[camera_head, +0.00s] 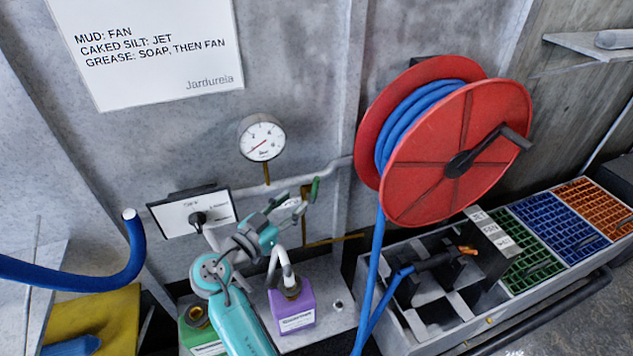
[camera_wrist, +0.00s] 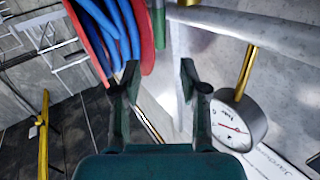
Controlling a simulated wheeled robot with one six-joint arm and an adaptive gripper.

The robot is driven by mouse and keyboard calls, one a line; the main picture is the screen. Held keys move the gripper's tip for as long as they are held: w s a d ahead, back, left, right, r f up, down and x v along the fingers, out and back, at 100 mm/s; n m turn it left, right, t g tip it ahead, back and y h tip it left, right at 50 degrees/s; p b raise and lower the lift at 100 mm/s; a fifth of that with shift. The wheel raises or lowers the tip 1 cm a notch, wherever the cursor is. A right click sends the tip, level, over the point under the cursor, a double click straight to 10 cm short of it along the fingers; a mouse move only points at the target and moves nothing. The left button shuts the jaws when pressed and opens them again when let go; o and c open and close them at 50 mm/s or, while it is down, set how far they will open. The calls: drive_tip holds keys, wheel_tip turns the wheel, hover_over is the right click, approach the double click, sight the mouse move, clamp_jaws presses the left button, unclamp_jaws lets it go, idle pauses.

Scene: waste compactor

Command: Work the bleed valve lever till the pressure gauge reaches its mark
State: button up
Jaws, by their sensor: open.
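The bleed valve lever (camera_head: 315,190) has a green grip and stands on the pipe below and right of the gauge. The round white pressure gauge (camera_head: 262,138) sits on a brass stem; its needle points to the lower left, and its mark is too small to make out. The gauge also shows at the right of the wrist view (camera_wrist: 238,124). My gripper (camera_head: 293,203) is open, just left of the lever in the head view. In the wrist view, my gripper (camera_wrist: 158,75) has nothing between its fingers, and a dark green piece, probably the lever's grip, shows beyond them.
A red hose reel (camera_head: 455,150) with blue hose is on the right. A knob panel (camera_head: 190,212) is on the left. A purple bottle (camera_head: 291,305) stands below my gripper. A divided tray (camera_head: 420,335) and coloured grids lie at the lower right.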

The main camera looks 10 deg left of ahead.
sight(314, 184)
drive_tip(key=x, duration=1)
clamp_jaws()
